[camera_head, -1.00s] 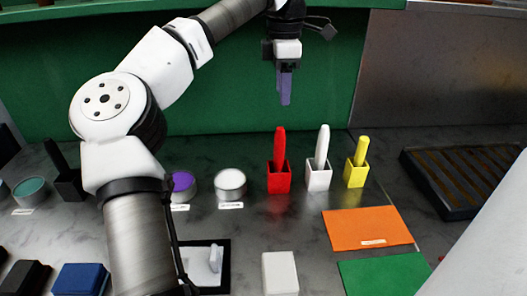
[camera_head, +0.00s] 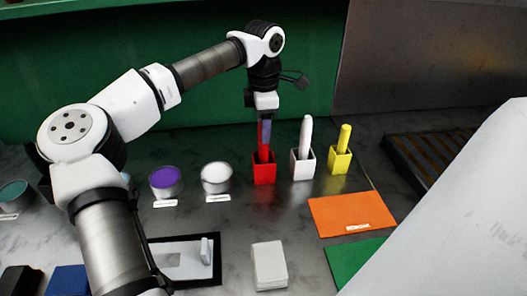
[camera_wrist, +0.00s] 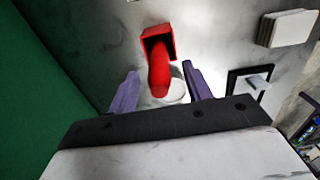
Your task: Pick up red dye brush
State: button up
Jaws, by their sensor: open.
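The red dye brush (camera_head: 260,137) stands upright in a small red square holder (camera_head: 264,174) on the metal counter. The brush (camera_wrist: 159,72) also shows in the wrist view, rising from the red holder (camera_wrist: 166,36) toward the camera. My gripper (camera_head: 265,135) is above the holder, pointing down, at the brush's upper part. In the wrist view its two purple fingers (camera_wrist: 159,88) are apart, one on each side of the brush, with gaps between them and the handle.
A white brush in a white holder (camera_head: 302,165) and a yellow brush in a yellow holder (camera_head: 340,159) stand close to the right. A white pot (camera_head: 216,179) and a purple pot (camera_head: 165,183) stand to the left. A green wall (camera_head: 150,70) rises behind.

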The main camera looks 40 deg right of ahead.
jog(key=shift+f, duration=0.85)
jog(key=shift+c, duration=0.3)
jog(key=c, duration=1)
jog(key=shift+r, duration=0.2)
